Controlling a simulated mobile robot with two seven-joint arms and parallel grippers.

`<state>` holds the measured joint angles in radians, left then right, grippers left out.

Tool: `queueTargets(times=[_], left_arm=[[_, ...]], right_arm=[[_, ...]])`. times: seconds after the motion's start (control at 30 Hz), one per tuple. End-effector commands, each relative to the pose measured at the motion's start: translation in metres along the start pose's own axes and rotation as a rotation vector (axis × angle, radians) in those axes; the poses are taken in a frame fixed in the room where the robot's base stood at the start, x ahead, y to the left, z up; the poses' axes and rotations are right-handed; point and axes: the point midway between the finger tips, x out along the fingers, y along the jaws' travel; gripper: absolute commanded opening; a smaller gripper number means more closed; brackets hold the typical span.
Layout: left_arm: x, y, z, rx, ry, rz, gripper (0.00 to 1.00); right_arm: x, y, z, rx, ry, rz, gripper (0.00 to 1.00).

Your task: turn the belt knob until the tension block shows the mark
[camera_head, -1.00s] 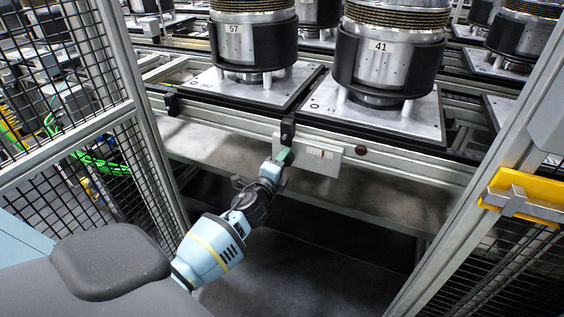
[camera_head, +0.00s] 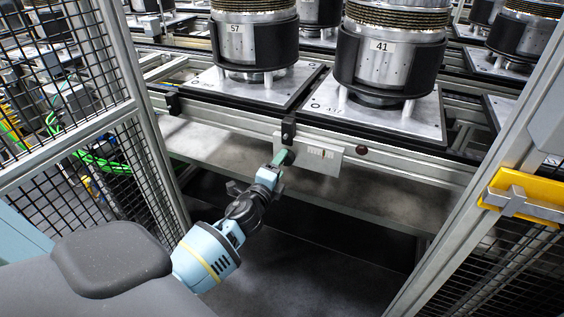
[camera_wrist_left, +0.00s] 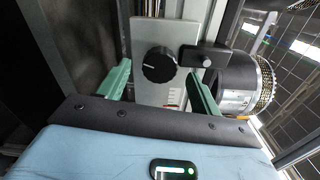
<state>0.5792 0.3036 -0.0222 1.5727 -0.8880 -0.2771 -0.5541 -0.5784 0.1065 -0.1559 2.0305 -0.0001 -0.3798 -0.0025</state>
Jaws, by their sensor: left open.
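The black belt knob (camera_wrist_left: 158,64) is round, with a small white line on its face. It sits on a pale panel (camera_wrist_left: 149,32), which shows in the head view (camera_head: 328,166) on the front rail of the conveyor. A small scale with dark and red marks (camera_wrist_left: 173,98) is beside the knob in the left wrist view; I cannot read the tension block's position on it. My left gripper (camera_head: 284,158) is at the panel's left end. Its green fingers (camera_wrist_left: 158,82) are open, spread either side of the knob with visible gaps. No right gripper shows.
A black block (camera_head: 288,130) is on the rail just above the panel, and a dark red button (camera_head: 361,150) is to its right. Clutches on pallets (camera_head: 378,110) stand above. Mesh fence (camera_head: 75,110) is at left; a yellow bracket (camera_head: 530,195) is at right.

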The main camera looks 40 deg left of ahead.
Motion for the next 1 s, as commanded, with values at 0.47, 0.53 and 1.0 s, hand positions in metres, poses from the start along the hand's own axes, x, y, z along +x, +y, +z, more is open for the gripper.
queueTargets(times=[0.47,0.53,1.0], left_arm=[[-0.049,0.000,0.001,0.001,-0.002,0.001,0.65],[-0.050,0.000,0.001,0.001,-0.002,0.001,0.65],[-0.050,0.000,0.000,-0.001,-0.001,0.001,0.65]], right_arm=[[-0.001,0.000,-0.001,0.000,0.001,0.000,0.36],[-0.001,0.000,-0.001,0.000,0.001,0.000,0.36],[-0.001,0.000,0.000,0.000,0.000,0.000,0.36]])
